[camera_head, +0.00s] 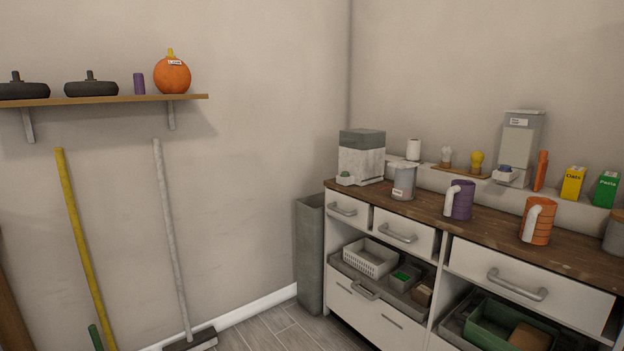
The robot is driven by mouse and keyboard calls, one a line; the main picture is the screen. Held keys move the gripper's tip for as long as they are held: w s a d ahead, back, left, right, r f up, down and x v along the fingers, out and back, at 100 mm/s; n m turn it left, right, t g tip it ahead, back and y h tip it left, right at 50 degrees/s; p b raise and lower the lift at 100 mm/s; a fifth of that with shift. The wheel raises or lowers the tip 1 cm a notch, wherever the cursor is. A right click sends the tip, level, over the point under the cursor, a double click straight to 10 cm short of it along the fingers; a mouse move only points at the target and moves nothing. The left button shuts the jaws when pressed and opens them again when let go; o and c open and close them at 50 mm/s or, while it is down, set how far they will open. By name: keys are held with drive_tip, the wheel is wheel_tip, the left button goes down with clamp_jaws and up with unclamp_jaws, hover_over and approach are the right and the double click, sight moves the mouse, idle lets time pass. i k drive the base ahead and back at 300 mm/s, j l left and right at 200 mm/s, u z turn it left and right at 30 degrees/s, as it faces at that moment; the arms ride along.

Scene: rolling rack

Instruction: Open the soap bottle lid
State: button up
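I cannot tell for sure which thing is the soap bottle, as the labels are too small to read. A round orange container (172,76) with a yellow top and a small white label stands at the right end of the wall shelf. A grey canister (403,184) with a white label stands on the wooden counter. A tall grey dispenser (519,140) with a label stands on the ledge behind the counter. No lid is visibly open. My gripper is not in view.
The wall shelf (110,99) also holds two dark round items and a purple cylinder (139,84). The counter (474,227) holds a purple jug (460,200) and an orange jug (538,221). A grey bin (310,258) fills the corner. Two poles lean below the shelf.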

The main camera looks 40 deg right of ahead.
sight(400, 165)
drive_tip(key=i+z, duration=0.1)
drive_tip(key=i, duration=0.45)
drive_tip(key=i+j+z, duration=0.1)
drive_tip(key=i, duration=0.4)
drive_tip(key=i+j+z, duration=0.1)
drive_tip(key=i, duration=0.45)
